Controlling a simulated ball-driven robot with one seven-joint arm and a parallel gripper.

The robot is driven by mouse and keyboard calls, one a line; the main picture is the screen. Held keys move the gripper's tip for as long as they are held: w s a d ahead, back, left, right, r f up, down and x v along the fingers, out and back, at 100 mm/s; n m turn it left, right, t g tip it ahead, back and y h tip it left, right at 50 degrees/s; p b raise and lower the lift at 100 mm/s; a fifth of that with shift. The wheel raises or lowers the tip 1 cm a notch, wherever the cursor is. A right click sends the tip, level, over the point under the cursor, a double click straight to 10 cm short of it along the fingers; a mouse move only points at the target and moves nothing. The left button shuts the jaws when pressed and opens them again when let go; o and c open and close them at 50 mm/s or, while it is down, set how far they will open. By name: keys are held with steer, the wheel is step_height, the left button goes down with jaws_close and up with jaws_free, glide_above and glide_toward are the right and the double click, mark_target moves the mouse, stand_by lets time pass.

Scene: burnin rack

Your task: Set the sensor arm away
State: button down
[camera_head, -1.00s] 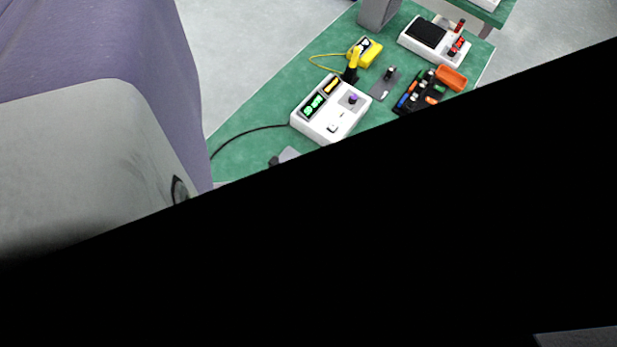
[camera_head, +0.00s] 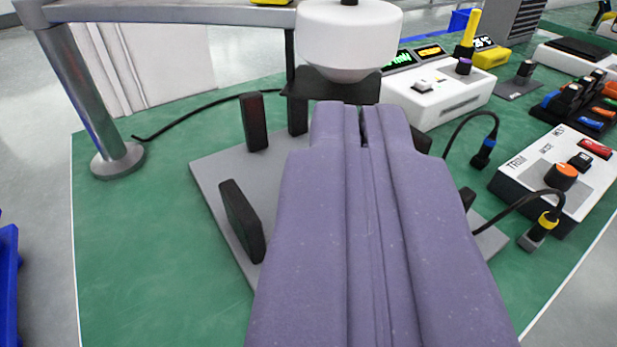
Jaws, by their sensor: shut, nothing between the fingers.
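The sensor arm has a grey upright post (camera_head: 88,95) at the left, on a round foot, and a grey horizontal bar (camera_head: 170,11) along the top edge. A white rounded head (camera_head: 349,38) with a dark plate under it is at top centre; the bar runs up to it. My gripper (camera_head: 362,125), two purple fingers, is shut and empty. Its tips overlap the lower edge of the dark plate in the picture; I cannot tell whether they touch. The fingers hide much of the grey base plate (camera_head: 215,175) below, which carries several black upright blocks (camera_head: 242,220).
A white instrument box (camera_head: 450,95) with green displays stands behind right. A TRIM control box (camera_head: 560,165) with an orange knob is at the right, its cables near the plate. The green bench (camera_head: 130,260) is clear at the left. A blue bin (camera_head: 8,290) is at lower left.

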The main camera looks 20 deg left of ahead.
mark_target(344, 27)
steer(key=shift+s+f, duration=0.1)
steer(key=shift+s, duration=0.2)
steer(key=shift+w, duration=0.1)
steer(key=b+x, duration=0.2)
steer(key=x, duration=1.1)
steer(key=shift+w, duration=0.1)
steer(key=shift+w+a, duration=0.15)
steer(key=shift+w, duration=0.2)
steer(key=shift+w, duration=0.1)
